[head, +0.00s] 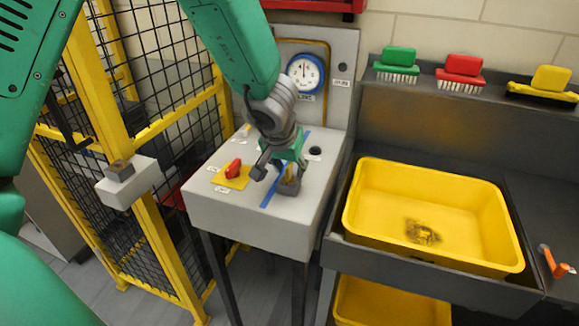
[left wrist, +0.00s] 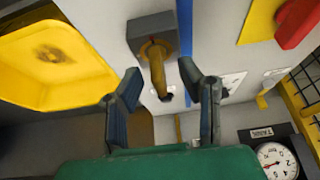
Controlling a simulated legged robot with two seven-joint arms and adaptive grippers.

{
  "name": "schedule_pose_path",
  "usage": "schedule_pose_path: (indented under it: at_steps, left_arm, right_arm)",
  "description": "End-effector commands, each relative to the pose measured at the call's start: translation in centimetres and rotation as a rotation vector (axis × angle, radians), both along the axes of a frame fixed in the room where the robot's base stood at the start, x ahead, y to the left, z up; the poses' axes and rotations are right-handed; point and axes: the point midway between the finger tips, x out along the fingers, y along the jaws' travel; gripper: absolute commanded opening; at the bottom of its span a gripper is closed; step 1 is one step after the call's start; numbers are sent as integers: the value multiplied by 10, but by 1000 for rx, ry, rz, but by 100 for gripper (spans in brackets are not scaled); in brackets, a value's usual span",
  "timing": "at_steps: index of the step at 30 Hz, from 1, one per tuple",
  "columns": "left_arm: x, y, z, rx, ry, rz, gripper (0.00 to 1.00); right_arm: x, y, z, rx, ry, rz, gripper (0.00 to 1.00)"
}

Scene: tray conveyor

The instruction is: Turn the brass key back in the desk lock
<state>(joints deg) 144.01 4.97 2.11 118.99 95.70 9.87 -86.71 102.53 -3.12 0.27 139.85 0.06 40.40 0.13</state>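The brass key (left wrist: 157,72) sticks out of a small grey lock block (left wrist: 140,38) in the left wrist view. In the head view the lock block (head: 287,188) sits on the grey desk-like box, beside a blue stripe, partly behind my gripper. My left gripper (head: 275,177) is over the lock from above. In the left wrist view its two fingers (left wrist: 160,80) are spread, one on each side of the key, with gaps to both. The key mostly hides behind the gripper in the head view. My right gripper is not in view.
A red knob (head: 233,169) on a yellow plate stands left of the lock. A gauge (head: 306,73) is on the panel behind. A yellow tub (head: 360,205) is at the right, under several brushes. A yellow mesh fence (head: 150,200) stands close at the left.

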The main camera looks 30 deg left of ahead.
Motion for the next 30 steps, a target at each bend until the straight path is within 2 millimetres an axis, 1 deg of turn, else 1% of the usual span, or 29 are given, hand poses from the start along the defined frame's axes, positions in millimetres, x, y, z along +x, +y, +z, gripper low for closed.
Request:
schedule_pose_path:
  at_steps: [1, 2, 3, 4, 5, 11, 18, 30]
  left_arm:
    - [0, 0, 0, 0, 0, 0, 33]
    - [0, 0, 0, 0, 0, 0, 26]
    - [0, 0, 0, 0, 0, 0, 12]
    - [0, 0, 0, 0, 0, 0, 1]
    - [0, 0, 0, 0, 0, 0, 0]
    - [0, 0, 0, 0, 1, 5, 0]
    - [0, 0, 1, -1, 2, 106, 0]
    - [-1, 0, 0, -1, 2, 230, 0]
  right_arm:
    - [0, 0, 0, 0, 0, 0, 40]
    - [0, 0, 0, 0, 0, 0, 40]
    - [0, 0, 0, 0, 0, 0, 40]
    - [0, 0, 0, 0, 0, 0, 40]
    - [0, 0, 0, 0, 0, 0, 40]
    - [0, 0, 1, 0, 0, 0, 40]
    - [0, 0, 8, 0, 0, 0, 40]
    - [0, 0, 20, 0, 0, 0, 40]
